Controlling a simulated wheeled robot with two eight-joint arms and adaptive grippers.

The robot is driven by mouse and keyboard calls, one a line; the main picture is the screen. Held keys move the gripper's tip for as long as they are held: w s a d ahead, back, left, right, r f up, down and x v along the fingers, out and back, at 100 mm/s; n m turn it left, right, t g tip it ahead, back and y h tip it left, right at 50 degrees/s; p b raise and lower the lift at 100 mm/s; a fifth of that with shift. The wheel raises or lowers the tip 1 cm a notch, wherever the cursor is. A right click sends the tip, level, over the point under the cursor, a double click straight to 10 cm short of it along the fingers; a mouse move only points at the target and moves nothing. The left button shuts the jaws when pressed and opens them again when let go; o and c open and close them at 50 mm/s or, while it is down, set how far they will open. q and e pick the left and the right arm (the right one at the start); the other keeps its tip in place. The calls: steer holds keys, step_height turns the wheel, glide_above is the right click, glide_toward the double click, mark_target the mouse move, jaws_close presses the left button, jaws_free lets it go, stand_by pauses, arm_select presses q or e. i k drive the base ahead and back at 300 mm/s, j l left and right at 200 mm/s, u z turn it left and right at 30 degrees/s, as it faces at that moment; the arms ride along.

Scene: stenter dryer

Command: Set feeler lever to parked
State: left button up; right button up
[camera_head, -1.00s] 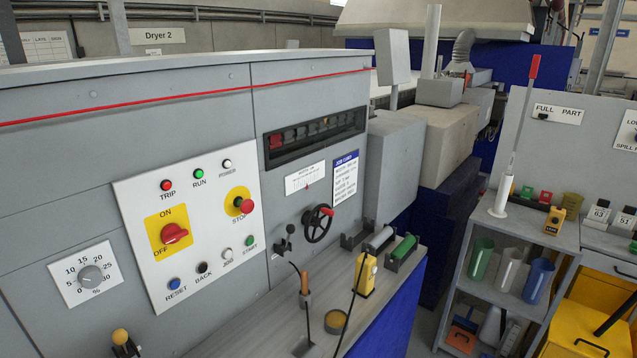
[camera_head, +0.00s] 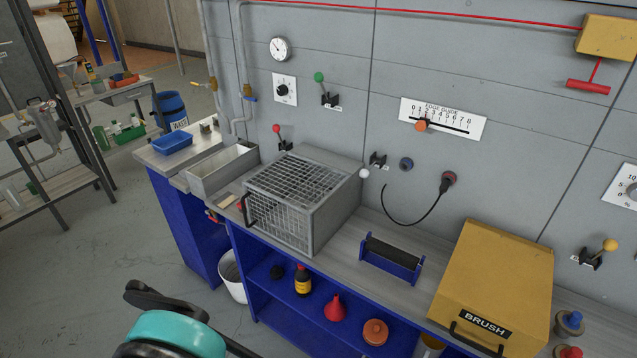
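Several small levers stand on the grey machine wall, and I cannot read a label naming any as the feeler lever. One lever has a red knob (camera_head: 277,129), one a green knob (camera_head: 319,78), one a white knob (camera_head: 364,173) and one a yellow knob (camera_head: 610,245). The red and green levers point up; the white knob leans forward and left of its black bracket. A teal and black part of my arm shows at the bottom left, apart from the levers.
A wire-mesh guard box (camera_head: 306,192) stands on the bench below the levers. A black roller in a blue stand (camera_head: 392,262) and a yellow BRUSH box (camera_head: 497,280) are to its right. A metal trough (camera_head: 222,170) and blue tray (camera_head: 173,143) are left. Floor is clear at lower left.

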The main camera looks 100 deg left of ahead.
mark_target(364, 173)
steer(key=k+l+u, duration=0.35)
steer(key=k, duration=0.65)
steer(key=k+l+u, duration=0.15)
steer(key=k+u, duration=0.25)
steer(key=k, duration=0.65)
steer(key=u, duration=1.35)
steer(key=i, duration=2.1)
